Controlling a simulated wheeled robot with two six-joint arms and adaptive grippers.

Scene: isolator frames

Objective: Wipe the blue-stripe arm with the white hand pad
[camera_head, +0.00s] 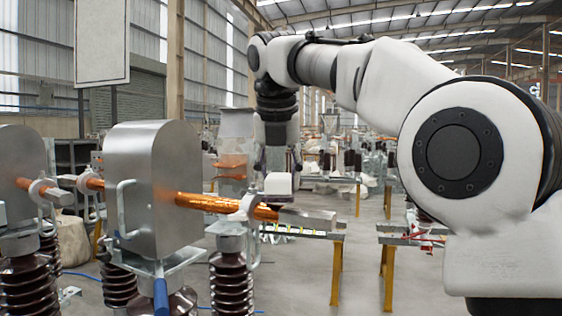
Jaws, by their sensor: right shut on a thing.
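My right gripper (279,165) points down near the middle of the view and is shut on the white hand pad (278,184). The pad's lower edge is just above or at the outer end of a copper-coloured arm (200,202); I cannot tell whether they touch. This arm runs right from a grey metal housing (150,185) through a light ring clamp and ends in a flat grey bar (306,218). I cannot make out a blue stripe on it. My left gripper is not in view.
Brown ribbed insulators (232,285) stand under the housing and clamp. A blue handle (161,297) hangs below the housing. A second housing (18,175) is at the far left. Stands with yellow legs (337,272) are behind. Open floor (362,270) lies between them.

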